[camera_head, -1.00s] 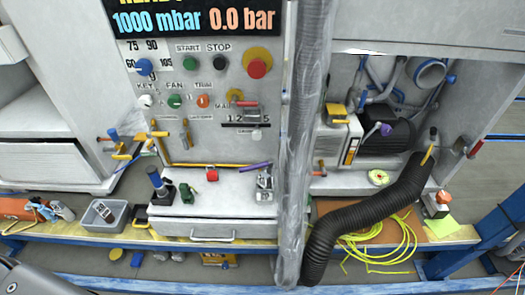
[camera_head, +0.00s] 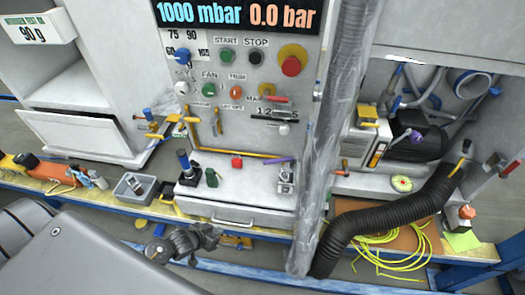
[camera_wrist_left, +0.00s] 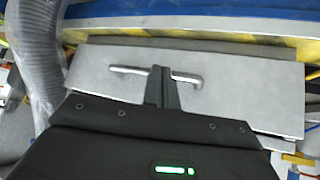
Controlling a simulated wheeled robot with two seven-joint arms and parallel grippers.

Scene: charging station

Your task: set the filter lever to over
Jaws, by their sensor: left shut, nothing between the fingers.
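No label reading "filter" or "over" is legible, so I cannot tell which lever is the filter lever. Two slim yellow levers (camera_head: 217,122) stand on the grey panel (camera_head: 235,142) left of centre. A red-handled lever (camera_head: 274,99) is at the panel's right, above a numbered slot. A blue-handled valve (camera_head: 150,114) with yellow parts is left of the panel. My left gripper (camera_head: 213,237) is low in front of the bench, below the drawer and apart from the levers. In the left wrist view, its fingers (camera_wrist_left: 162,88) are shut and empty, overlapping the drawer handle (camera_wrist_left: 190,79) in the picture.
A drawer (camera_head: 270,221) sits under the panel. A ribbed black hose (camera_head: 395,208) and a plastic-wrapped duct (camera_head: 335,130) stand to the right. A grey bin (camera_head: 124,193) and an orange tool (camera_head: 48,172) lie on the left shelf. Yellow cable (camera_head: 400,245) lies at lower right.

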